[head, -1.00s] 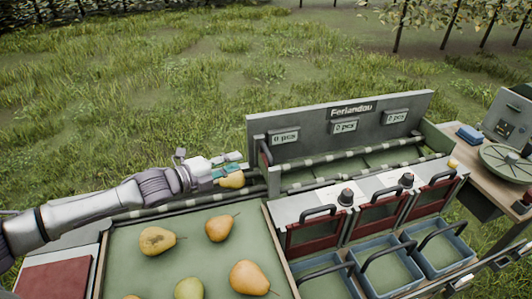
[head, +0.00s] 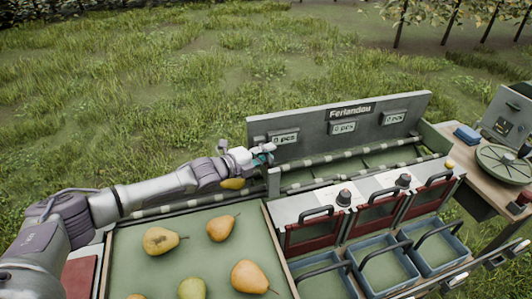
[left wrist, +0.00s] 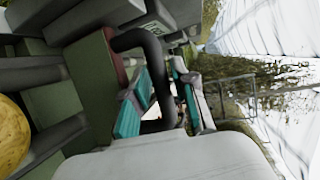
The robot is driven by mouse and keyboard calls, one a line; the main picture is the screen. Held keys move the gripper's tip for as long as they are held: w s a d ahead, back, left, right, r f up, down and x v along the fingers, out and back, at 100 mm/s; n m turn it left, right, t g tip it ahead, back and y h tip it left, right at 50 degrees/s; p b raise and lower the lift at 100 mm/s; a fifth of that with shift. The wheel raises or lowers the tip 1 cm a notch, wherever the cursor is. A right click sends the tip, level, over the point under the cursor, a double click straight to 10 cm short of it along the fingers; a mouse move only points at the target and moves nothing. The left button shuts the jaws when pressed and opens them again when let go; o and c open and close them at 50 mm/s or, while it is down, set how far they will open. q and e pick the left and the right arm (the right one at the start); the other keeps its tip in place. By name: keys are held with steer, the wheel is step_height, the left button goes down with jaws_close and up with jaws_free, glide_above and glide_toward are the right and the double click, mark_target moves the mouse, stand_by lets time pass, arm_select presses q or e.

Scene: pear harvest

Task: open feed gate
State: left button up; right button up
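The feed gate (head: 274,182) is a grey upright plate at the left end of the sorting lane, beside the grey display board. Its dark curved handle (left wrist: 132,40) shows in the left wrist view and runs down between the teal finger pads. My left gripper (head: 267,152) is at the gate's top in the head view and covers the handle there. In the left wrist view my left gripper (left wrist: 168,105) looks open around the handle, with a narrow gap beside it; firm contact cannot be made out. My right gripper is not in view.
A pear (head: 232,184) lies just below my left gripper; several more lie on the green tray (head: 205,262). The display board (head: 350,125) stands close behind the gate. Red doors (head: 375,215) and blue bins (head: 385,270) are to the right. Grass behind is free.

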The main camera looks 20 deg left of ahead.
arm_select(q)
jaws_close()
step_height(320, 180, up, 8)
steer(key=p, duration=0.5)
steer(key=shift+f, duration=0.3)
jaws_free()
